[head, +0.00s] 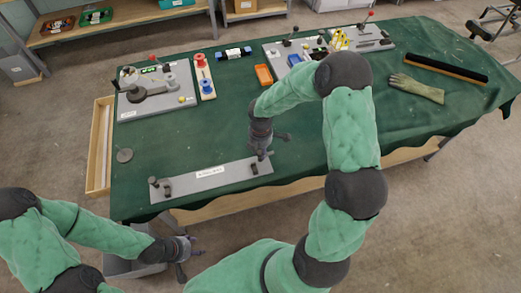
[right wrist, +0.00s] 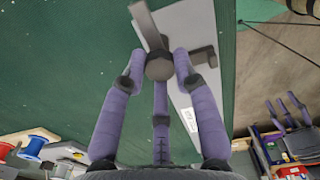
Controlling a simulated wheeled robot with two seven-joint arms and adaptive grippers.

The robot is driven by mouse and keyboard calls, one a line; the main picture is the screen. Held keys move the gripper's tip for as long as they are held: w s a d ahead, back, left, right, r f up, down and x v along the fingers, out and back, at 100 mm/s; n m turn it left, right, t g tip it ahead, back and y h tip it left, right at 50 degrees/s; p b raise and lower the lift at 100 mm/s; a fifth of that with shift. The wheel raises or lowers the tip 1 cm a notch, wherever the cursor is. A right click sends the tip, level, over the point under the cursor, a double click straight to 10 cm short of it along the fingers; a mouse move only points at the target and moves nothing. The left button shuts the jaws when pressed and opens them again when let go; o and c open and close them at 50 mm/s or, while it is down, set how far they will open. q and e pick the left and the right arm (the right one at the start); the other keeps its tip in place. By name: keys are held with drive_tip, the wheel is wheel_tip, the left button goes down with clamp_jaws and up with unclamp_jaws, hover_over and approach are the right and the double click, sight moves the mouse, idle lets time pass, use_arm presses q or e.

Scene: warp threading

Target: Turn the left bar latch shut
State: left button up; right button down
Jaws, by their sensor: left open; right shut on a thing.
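A long grey plate (head: 215,178) with a white label lies along the table's front edge. At its left end stand two dark latch parts (head: 160,187), with no gripper near them. My right gripper (head: 262,152) is over the plate's right end. In the right wrist view its purple fingers (right wrist: 160,75) are closed around a dark round knob (right wrist: 159,67) with a grey bar (right wrist: 146,25) running off it. A dark bracket (right wrist: 203,56) sits beside the knob on the plate. My left gripper (head: 190,247) is open and empty, in front of the table, away from the plate.
The table has a green cloth (head: 220,120). A grey board (head: 155,95) with fittings, an orange tray (head: 264,75) and a glove (head: 417,88) lie further back. The cloth between the disc and my right arm is clear.

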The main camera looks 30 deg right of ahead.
drive_tip(key=shift+m, duration=0.4)
drive_tip(key=m+b, duration=0.1)
drive_tip(key=m, duration=0.2)
drive_tip(key=shift+m+b, duration=0.3)
drive_tip(key=shift+m, duration=0.1)
drive_tip(key=m+b, duration=0.1)
drive_tip(key=m, duration=0.3)
drive_tip(key=shift+m, duration=0.3)
drive_tip(key=m+b, duration=0.2)
drive_tip(key=m, duration=0.2)
drive_tip(key=m+b, duration=0.1)
drive_tip(key=m, duration=0.3)
drive_tip(key=shift+m, duration=0.3)
drive_tip(key=c, duration=1)
unclamp_jaws()
drive_tip(key=shift+o, duration=0.2)
drive_tip(key=shift+r, duration=0.1)
